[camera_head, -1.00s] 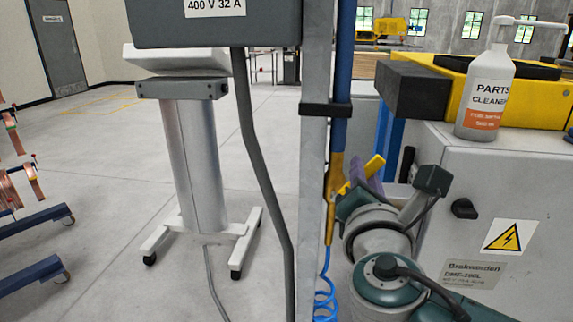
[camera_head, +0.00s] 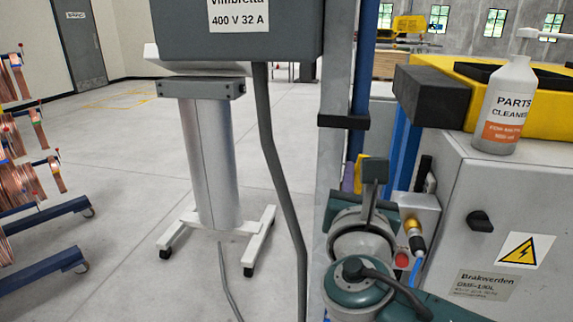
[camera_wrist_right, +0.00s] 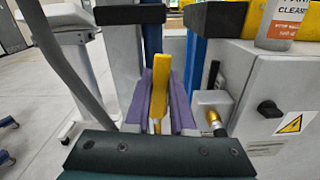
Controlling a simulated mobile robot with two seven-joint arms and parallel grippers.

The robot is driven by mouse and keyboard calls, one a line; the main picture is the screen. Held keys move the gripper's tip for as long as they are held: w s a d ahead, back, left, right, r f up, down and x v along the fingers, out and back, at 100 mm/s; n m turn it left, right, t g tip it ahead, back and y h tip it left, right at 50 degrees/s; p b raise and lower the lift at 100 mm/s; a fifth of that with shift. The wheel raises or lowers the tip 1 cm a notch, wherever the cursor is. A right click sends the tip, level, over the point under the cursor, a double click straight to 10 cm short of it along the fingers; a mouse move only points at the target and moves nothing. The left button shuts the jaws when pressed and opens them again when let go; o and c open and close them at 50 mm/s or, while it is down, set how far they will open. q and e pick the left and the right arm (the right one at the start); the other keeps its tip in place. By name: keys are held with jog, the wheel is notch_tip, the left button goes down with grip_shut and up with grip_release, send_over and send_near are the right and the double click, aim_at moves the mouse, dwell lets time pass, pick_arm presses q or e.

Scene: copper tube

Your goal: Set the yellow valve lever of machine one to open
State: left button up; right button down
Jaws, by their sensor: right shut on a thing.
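The yellow valve lever (camera_wrist_right: 160,85) stands nearly upright in the right wrist view, slightly tilted. My right gripper (camera_wrist_right: 161,98) has its two purple fingers on either side of it, shut on it. In the head view the gripper's purple finger (camera_head: 347,179) and a bit of the yellow lever (camera_head: 359,172) show behind my right wrist, which hides most of the grip. The valve body is hidden too. My left gripper is in neither current view.
The grey cabinet (camera_head: 500,215) stands close at the right, with a parts cleaner bottle (camera_head: 507,105) on top. A brass fitting (camera_head: 416,243) with a blue hose is beside my wrist. A grey post (camera_head: 333,150) is just left. Open floor lies further left.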

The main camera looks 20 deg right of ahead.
jog(key=c, duration=0.8)
grip_release()
jog(key=shift+o, duration=0.2)
jog(key=v, duration=1)
jog(key=shift+f, duration=0.1)
jog(key=shift+c, duration=0.4)
